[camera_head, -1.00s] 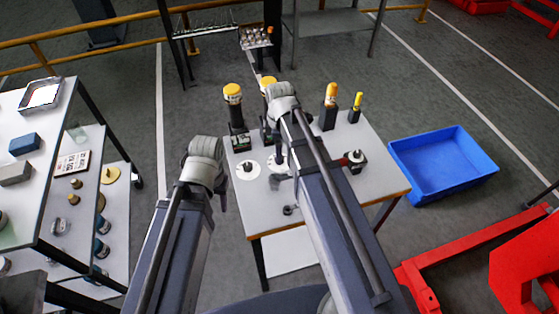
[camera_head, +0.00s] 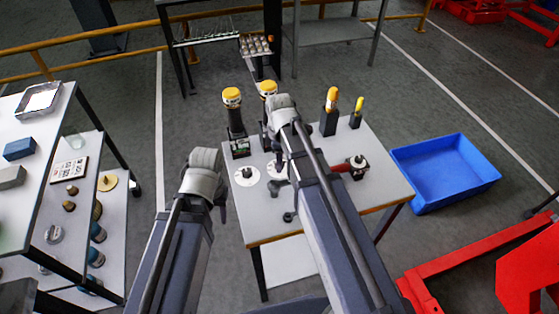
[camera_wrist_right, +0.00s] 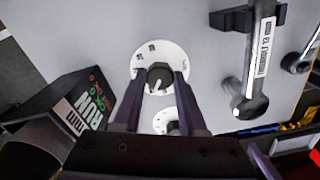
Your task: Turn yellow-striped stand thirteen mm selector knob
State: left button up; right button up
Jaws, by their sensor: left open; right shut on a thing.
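My right gripper (camera_wrist_right: 158,88) is shut on a black selector knob (camera_wrist_right: 160,74). The knob is at the middle of a white marked dial (camera_wrist_right: 141,68) on the grey table; its pointer line shows. A second white dial (camera_wrist_right: 163,120) is partly hidden behind the gripper. In the head view a free dial (camera_head: 247,182) with a dark knob lies left of my right gripper (camera_head: 281,170). Two black stands with yellow tops, one (camera_head: 232,110) at left and one (camera_head: 268,88) partly hidden by my arm, stand behind the dials. My left gripper (camera_head: 222,205) is open and empty, left of the table.
A black display box (camera_wrist_right: 75,115) with "RUN" and "mm" is left of the gripper. A dark labelled tool (camera_wrist_right: 255,65) lies at right. Yellow-and-black tools (camera_head: 330,112) and a red-handled item (camera_head: 354,167) are on the table's right. A blue bin (camera_head: 445,172) stands beyond.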

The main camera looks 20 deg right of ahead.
grip_shut()
jog(key=shift+m, duration=0.4)
jog(key=m, duration=1.4)
jog(key=shift+m, duration=0.4)
jog(key=m, duration=0.5)
dwell(0.3)
